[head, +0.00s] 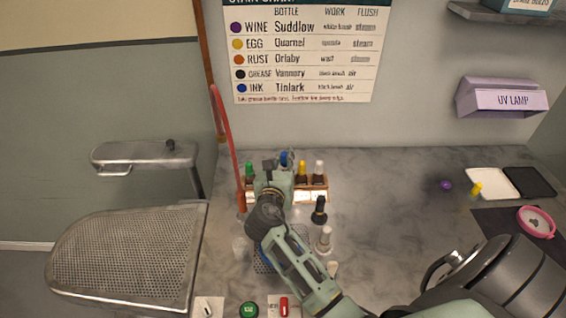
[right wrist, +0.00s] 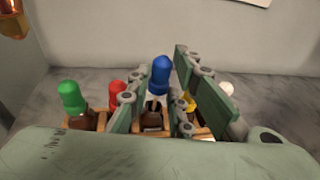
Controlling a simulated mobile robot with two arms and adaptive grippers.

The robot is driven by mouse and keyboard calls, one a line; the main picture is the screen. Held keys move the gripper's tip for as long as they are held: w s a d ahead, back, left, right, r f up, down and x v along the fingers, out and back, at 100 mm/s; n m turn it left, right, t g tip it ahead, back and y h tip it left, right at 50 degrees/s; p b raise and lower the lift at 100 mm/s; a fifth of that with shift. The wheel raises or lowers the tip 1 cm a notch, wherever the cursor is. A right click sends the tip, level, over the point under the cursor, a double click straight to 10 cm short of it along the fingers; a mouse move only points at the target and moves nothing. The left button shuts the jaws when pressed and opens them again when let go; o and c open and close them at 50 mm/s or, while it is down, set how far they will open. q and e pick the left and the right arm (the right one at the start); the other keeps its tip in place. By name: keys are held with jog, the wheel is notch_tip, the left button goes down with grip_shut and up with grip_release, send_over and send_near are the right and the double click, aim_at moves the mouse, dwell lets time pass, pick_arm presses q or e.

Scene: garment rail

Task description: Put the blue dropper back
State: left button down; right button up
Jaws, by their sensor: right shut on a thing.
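The blue dropper (head: 284,158) shows as a blue bulb at the wooden rack (head: 313,196), partly hidden by my right gripper (head: 281,167). In the right wrist view the blue dropper (right wrist: 161,74) stands upright between the two fingers of my right gripper (right wrist: 157,90), which is shut on it. Its lower end is at the mouth of a brown bottle (right wrist: 152,115) in the rack; I cannot tell how deep it sits. Green (right wrist: 70,96), red (right wrist: 116,91), yellow (right wrist: 189,101) and white (right wrist: 226,90) droppers stand beside it. My left gripper is not in view.
A metal pressing board (head: 125,255) is at left.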

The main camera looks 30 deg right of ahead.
aim_at(284, 167)
jog(key=shift+f, duration=0.15)
jog(key=shift+f+b, duration=0.45)
jog(key=shift+f, duration=0.4)
jog(key=shift+f, duration=0.25)
jog(key=shift+f, duration=0.35)
dwell(0.3)
jog(key=o, duration=0.8)
jog(key=shift+o, duration=0.2)
jog(key=shift+r, duration=0.1)
